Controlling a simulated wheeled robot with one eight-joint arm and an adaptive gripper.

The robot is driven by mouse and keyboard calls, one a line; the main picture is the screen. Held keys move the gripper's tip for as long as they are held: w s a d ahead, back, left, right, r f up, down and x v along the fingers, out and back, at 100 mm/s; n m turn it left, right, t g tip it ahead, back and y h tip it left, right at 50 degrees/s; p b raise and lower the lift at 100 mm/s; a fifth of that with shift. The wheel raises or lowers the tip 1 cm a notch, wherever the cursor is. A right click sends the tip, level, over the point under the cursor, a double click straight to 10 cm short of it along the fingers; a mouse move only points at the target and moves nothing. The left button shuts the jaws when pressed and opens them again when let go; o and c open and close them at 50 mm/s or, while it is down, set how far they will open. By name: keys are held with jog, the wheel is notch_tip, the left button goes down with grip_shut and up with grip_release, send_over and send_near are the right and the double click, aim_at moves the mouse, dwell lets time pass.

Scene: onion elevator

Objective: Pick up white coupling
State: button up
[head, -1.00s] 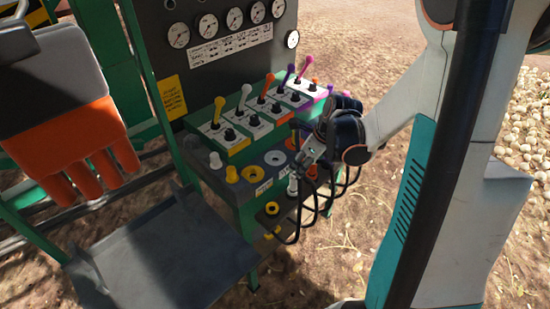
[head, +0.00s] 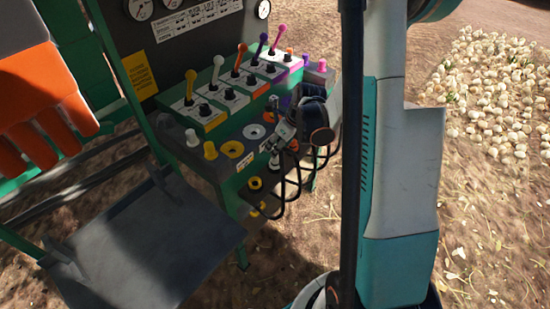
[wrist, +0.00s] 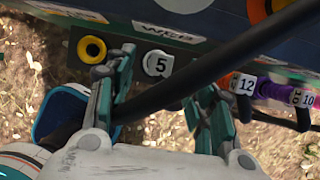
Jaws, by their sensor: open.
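The white coupling, marked 5, (wrist: 158,64) sits on the dark lower rail beside a yellow ring in the wrist view. In the head view, it shows as a small pale piece (head: 273,163) just below my gripper (head: 280,142). In the wrist view my gripper (wrist: 168,82) is open, with one finger on each side of the coupling's line. Nothing is held. A thick black hose crosses between the fingers and hides part of the space below the coupling. I cannot tell whether a finger touches it.
A yellow ring (wrist: 92,48) is left of the coupling; couplings marked 12 (wrist: 243,85) and 10 (wrist: 303,98) are to the right. Coloured levers (head: 237,62) stand above. Several black hoses (head: 300,190) loop below. A grey metal platform (head: 150,245) lies at left.

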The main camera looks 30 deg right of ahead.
jog(key=b+x, duration=0.2)
jog(key=x, duration=0.2)
jog(key=shift+w+f, duration=0.1)
jog(key=shift+f, duration=0.2)
jog(key=shift+r, duration=0.1)
grip_shut()
jog(key=shift+r, duration=0.15)
